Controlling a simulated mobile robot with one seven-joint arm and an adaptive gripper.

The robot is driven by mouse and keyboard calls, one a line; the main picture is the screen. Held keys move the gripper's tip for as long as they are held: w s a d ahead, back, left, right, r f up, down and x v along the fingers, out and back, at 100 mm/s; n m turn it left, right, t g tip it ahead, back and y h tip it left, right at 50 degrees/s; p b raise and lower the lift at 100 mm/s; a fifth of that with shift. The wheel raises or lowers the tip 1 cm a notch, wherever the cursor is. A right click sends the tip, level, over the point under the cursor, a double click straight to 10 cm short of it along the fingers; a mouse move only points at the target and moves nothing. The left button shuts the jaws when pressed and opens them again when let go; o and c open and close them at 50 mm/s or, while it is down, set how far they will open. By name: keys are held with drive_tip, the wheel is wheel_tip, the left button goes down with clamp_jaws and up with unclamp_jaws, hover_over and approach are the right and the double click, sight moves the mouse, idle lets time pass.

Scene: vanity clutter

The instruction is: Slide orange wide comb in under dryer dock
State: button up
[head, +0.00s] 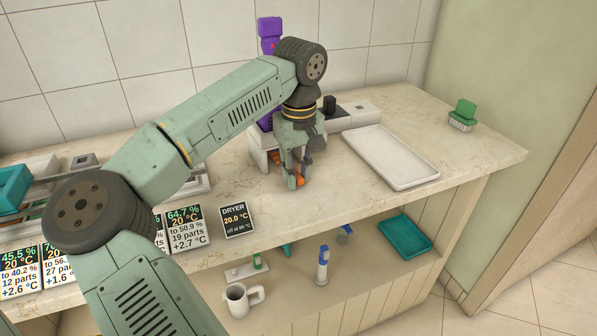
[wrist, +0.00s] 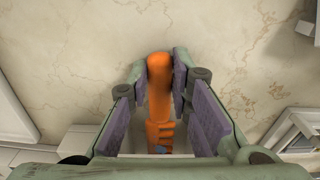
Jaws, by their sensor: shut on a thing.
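The orange wide comb (wrist: 159,100) is between the purple pads of my gripper (wrist: 166,78) in the wrist view. Its rounded end points up the picture and its teeth show lower down. In the head view my gripper (head: 297,178) is low over the counter, shut on the comb, and a small orange part (head: 299,182) shows at the fingertips. The white dryer dock (head: 260,149) stands just behind and left of my gripper, with a purple dryer (head: 270,35) rising above it. My arm hides much of the dock. I cannot tell whether the comb touches the counter.
A white tray (head: 390,158) lies right of my gripper. A green brush (head: 463,115) stands farther right. Several display cards, among them the dryer card (head: 237,220), stand along the front edge. A mug (head: 240,299), a blue-topped bottle (head: 322,265) and a teal tray (head: 404,238) are on the lower shelf.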

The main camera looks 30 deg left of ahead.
drive_tip(key=o, duration=1)
drive_tip(key=shift+c, duration=0.2)
wheel_tip(320, 180, up, 12)
drive_tip(key=shift+d, duration=0.25)
drive_tip(key=shift+s, duration=0.15)
